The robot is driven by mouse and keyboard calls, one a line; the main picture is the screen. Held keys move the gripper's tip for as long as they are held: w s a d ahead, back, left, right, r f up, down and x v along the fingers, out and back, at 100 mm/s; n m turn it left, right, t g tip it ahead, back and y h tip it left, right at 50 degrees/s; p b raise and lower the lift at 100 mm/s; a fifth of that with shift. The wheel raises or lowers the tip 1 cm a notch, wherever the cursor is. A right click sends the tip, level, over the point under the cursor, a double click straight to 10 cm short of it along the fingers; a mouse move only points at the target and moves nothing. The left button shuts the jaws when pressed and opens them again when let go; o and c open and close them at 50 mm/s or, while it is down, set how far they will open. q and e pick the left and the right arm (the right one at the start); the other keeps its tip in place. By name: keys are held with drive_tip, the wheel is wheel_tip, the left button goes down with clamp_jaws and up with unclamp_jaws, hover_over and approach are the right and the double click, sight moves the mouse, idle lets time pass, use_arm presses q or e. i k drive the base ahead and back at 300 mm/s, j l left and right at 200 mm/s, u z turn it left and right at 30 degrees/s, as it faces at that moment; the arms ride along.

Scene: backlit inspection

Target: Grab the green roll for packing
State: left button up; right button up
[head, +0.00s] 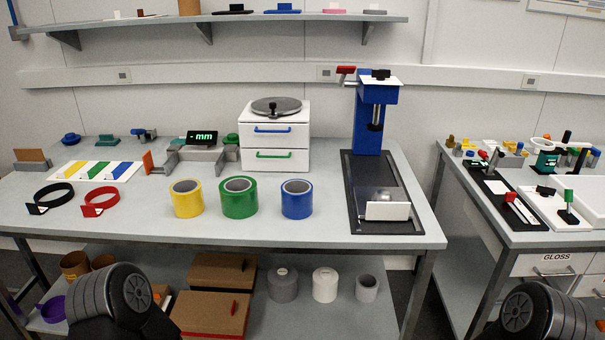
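The green roll (239,206) stands upright on the grey table (310,229), near its front edge. It is a wide ring of tape with a grey core and an open top. A yellow roll (187,205) stands on its left and a blue roll (297,206) on its right, both apart from it. Nothing touches or covers the green roll. Dark rounded parts of my arms show at the bottom left and bottom right, below the table's front edge. Neither gripper's fingers are visible.
A white drawer box (275,146) stands behind the rolls. A blue press (374,120) on a black base is to their right. Black (50,197) and red (100,201) strap rings lie to their left. Cardboard boxes (210,314) are on the lower shelf. The table strip before the rolls is clear.

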sight(239, 199)
drive_tip(key=i+j+z, duration=0.6)
drive_tip(key=i+j, duration=0.1)
drive_tip(key=j, duration=0.05)
